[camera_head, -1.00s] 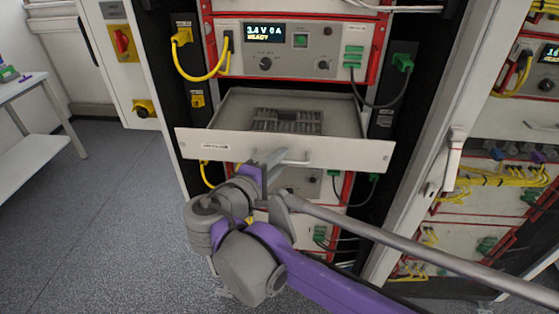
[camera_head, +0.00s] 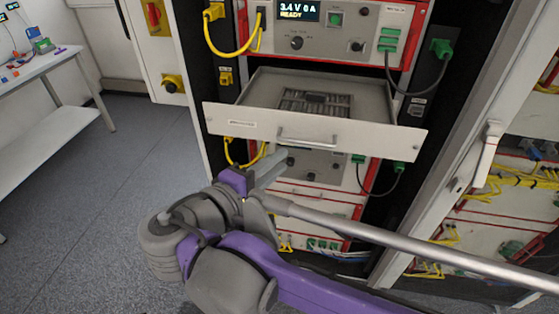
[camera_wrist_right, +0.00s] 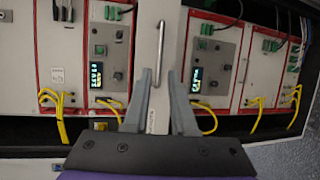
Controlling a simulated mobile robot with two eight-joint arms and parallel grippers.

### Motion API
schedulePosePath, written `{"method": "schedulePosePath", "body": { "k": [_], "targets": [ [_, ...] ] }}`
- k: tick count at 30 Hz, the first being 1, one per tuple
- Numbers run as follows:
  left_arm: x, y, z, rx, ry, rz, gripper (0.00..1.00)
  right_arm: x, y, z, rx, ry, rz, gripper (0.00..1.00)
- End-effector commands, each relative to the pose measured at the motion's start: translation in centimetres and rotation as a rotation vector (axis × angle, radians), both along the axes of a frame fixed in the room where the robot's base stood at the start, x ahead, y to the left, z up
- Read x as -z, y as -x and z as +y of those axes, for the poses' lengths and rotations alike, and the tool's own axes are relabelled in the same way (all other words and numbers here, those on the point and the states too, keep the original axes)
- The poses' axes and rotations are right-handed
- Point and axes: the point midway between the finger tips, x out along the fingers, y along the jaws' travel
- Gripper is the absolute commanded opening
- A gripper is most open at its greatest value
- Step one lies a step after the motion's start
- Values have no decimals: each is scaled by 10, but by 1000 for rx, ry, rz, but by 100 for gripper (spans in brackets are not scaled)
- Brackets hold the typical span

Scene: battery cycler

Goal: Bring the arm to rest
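My right gripper (camera_head: 272,168) is in front of the rack, low and left of the open drawer (camera_head: 372,98). In the right wrist view its two grey fingers (camera_wrist_right: 161,76) stand apart with nothing between them. The drawer's white front panel (camera_head: 232,122) shows beyond the fingers in that view. The drawer handle (camera_head: 308,138) is free, clear of the fingers. A dark battery holder (camera_head: 316,102) sits inside the drawer. My left gripper is not in view.
The drawer juts out of the rack above my gripper. A yellow cable (camera_head: 232,50) and a green-plugged cable (camera_head: 412,92) hang by the rack. An open cabinet door (camera_head: 475,165) stands right. A white table (camera_head: 50,62) is at left, with clear floor (camera_head: 95,200) between.

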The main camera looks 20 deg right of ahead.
Motion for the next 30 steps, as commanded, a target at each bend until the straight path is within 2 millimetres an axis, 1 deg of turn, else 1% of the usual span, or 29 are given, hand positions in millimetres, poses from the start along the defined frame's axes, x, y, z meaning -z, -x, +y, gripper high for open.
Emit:
{"method": "schedulePosePath", "body": {
  "k": [9, 11, 13, 14, 17, 18, 20, 21, 24, 25, 27, 30],
  "targets": [
    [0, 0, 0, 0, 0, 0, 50, 1, 0, -1, 0, -2, 1, 25],
    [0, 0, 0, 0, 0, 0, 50, 5, 0, -4, 2, -13, 11, 25],
    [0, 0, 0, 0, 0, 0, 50, 20, 2, -14, 12, -51, 41, 25],
    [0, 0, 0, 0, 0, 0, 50, 30, 4, -20, 17, -78, 62, 25],
    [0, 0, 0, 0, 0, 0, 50, 81, 17, -47, 46, -230, 150, 25],
    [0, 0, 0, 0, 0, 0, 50, 106, 26, -57, 59, -317, 186, 25],
    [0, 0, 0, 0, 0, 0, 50, 145, 40, -68, 82, -463, 225, 25],
    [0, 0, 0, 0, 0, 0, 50, 169, 51, -72, 98, -565, 240, 25],
    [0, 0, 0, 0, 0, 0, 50, 219, 76, -72, 138, -826, 235, 25],
    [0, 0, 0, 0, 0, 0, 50, 231, 82, -71, 150, -902, 222, 25],
    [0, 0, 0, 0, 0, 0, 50, 253, 92, -65, 174, -1066, 177, 25],
    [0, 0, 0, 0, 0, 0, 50, 272, 100, -56, 202, -1252, 96, 25]
  ]
}}
